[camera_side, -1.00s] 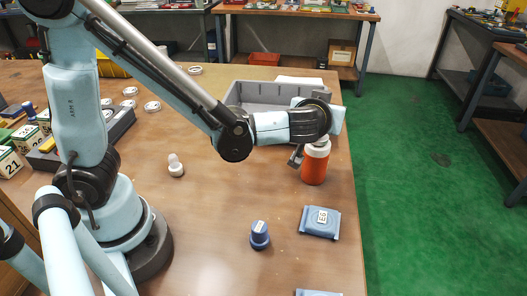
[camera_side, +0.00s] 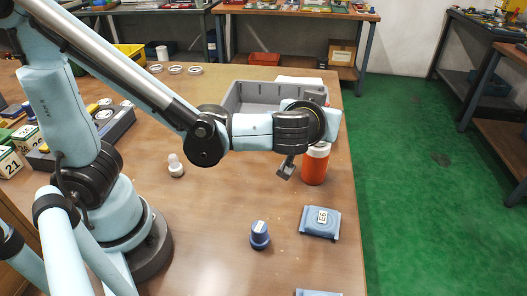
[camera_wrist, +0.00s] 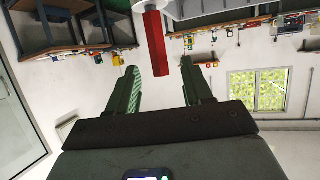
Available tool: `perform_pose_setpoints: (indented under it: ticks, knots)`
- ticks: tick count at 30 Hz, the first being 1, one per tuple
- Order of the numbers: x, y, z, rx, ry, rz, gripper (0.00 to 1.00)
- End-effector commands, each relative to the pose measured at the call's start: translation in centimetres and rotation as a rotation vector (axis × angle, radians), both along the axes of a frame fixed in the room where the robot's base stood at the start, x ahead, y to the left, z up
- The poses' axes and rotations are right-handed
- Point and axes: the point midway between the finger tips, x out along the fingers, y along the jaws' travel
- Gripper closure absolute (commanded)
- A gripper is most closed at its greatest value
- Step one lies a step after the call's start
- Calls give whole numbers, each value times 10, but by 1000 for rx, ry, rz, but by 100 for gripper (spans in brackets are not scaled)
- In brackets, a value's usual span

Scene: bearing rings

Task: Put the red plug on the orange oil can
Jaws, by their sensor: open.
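The orange oil can (camera_side: 315,166) stands upright near the table's right edge; its pale top is partly hidden by my arm. My gripper (camera_side: 286,169) is just left of the can, apart from it and pointing down-left. In the wrist view, turned upside down, my gripper (camera_wrist: 163,78) is open, with nothing clasped between its two green fingers.
A grey crate (camera_side: 262,93) stands behind the can. A small white bottle (camera_side: 176,167) stands at left.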

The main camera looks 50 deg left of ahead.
Motion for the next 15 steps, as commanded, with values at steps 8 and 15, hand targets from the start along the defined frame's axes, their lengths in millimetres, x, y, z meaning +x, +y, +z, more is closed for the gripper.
perform_pose_setpoints:
  ticks: [8, 15]
  knots:
    - [-37, -23, 18, -1, 1, -3, 50]
    - [-48, -21, 20, 6, 35, -1, 50]
